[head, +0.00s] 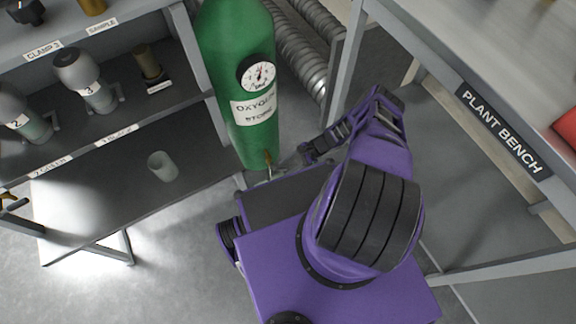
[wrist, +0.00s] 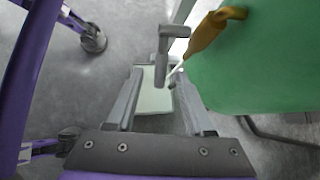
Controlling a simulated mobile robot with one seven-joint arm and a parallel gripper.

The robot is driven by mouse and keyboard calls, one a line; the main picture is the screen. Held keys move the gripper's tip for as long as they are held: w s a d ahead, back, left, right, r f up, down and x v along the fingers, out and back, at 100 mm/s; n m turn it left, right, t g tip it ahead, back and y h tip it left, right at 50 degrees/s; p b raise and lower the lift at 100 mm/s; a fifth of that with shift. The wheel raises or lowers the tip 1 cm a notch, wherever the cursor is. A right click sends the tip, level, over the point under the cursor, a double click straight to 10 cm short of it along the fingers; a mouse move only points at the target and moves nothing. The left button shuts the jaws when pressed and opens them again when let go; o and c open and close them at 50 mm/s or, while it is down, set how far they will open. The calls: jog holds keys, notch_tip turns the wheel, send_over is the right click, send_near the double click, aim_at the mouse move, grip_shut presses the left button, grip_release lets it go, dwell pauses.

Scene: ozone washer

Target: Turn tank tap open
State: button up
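The green oxygen tank (head: 235,60) stands between the shelf and the bench, with a round gauge on its front. A grey T-shaped handle (wrist: 165,52) shows beside the fitting. My gripper (wrist: 160,78) is open, its fingers apart on either side of the handle's lower end. I cannot tell whether they touch it.
A grey shelf (head: 130,178) with labelled flasks and a pale cup (head: 162,166) stands at left. The plant bench (head: 500,130) is at right. Ribbed ducts (head: 300,55) run behind the tank. A pale rectangular surface (wrist: 154,98) lies beyond my fingers.

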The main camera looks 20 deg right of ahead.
jog(key=shift+d+r, duration=0.1)
jog(key=p+v, duration=0.1)
jog(key=v, duration=1.6)
jog(key=shift+r+p, duration=0.15)
jog(key=shift+p, duration=0.2)
